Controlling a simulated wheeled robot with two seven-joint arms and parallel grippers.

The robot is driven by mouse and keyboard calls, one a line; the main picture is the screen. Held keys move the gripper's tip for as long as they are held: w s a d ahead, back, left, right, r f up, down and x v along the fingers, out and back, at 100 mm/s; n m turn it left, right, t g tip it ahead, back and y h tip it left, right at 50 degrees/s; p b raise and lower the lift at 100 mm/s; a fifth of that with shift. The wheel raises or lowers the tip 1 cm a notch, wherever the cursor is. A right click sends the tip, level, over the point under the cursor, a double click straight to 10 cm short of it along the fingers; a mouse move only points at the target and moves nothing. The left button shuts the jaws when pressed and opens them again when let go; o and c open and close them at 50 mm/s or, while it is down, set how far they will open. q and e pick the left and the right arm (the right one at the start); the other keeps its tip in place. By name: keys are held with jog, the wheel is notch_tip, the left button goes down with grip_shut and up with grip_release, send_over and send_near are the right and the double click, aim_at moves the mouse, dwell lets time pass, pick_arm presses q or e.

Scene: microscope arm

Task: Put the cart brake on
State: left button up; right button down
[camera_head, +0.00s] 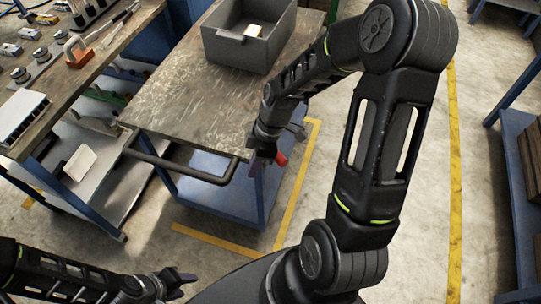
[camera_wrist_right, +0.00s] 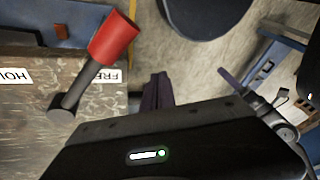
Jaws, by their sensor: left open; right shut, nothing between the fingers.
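The cart (camera_head: 190,95) is blue with a worn top and a black push handle (camera_head: 190,172). Its brake lever has a red knob (camera_head: 281,159), close beside my right gripper (camera_head: 262,163). In the right wrist view the red knob (camera_wrist_right: 113,38) sits on a dark stem leaning over the FREE label (camera_wrist_right: 108,76); the HOLD label (camera_wrist_right: 15,76) is on the other side of the pivot. My right gripper's fingers (camera_wrist_right: 157,92) are shut and empty, to the right of the lever, with a gap in that view. My left gripper (camera_head: 180,282) is open and empty, low in the head view.
A grey bin (camera_head: 248,50) stands on the cart top. A workbench (camera_head: 60,95) with tools and parts is at the left. Yellow lines (camera_head: 298,185) mark the floor around the cart. Clear floor lies to the cart's right, and shelving (camera_head: 520,180) is at the far right.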

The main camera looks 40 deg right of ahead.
jog(key=d+r+n, duration=0.2)
jog(key=r+n, duration=0.1)
jog(key=r, duration=0.3)
jog(key=s+d+r+n, duration=0.1)
jog(key=d+r+n, duration=0.2)
jog(key=r, duration=0.3)
jog(key=shift+d+r+n, duration=0.15)
jog(key=shift+n, duration=0.15)
jog(key=shift+s, duration=0.1)
notch_tip(320, 180, down, 10)
jog(key=p, duration=0.3)
jog(key=shift+d, duration=0.2)
jog(key=shift+d, duration=0.1)
